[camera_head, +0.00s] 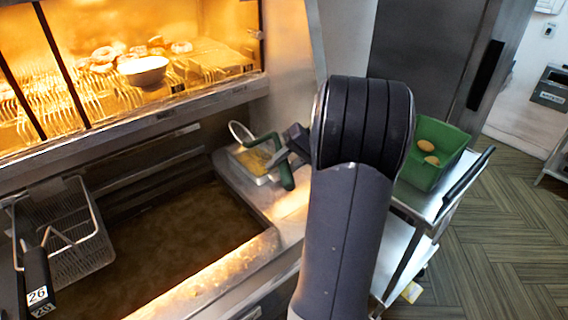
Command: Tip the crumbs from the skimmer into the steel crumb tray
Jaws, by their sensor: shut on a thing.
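The skimmer has a round rimmed head (239,132) and a green handle (285,172). My gripper (282,154) is shut on the green handle, beside the fryer's back right corner. The skimmer's head is tilted steeply, above the left back edge of the steel crumb tray (266,180). Yellow-brown crumbs (253,159) show in the tray, below the skimmer. Whether any crumbs are still on the skimmer is too small to tell. My arm hides part of the area right of the tray.
A fryer vat with dark oil (170,235) lies left of the tray, with a wire basket (72,240) at its left. A lit warming cabinet (150,110) holds food and a bowl (143,70). A green bin (437,150) stands on a cart (455,190) at right.

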